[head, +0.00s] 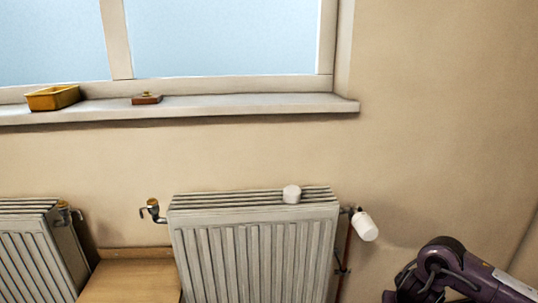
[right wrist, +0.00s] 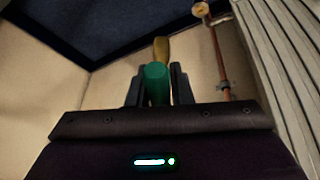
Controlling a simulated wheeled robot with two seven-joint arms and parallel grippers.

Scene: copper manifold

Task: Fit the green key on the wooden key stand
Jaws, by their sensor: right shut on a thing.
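The green key (right wrist: 157,84) is between the two dark fingers of my right gripper (right wrist: 158,88) in the right wrist view. The fingers are shut on its green part, and a brass-coloured part sticks out beyond them. In the head view only purple links of my right arm show at the lower right; the gripper and key are out of that frame. My left gripper is not in view.
A yellow tray (head: 53,97) stands on the sill (head: 240,105) left of the stand.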

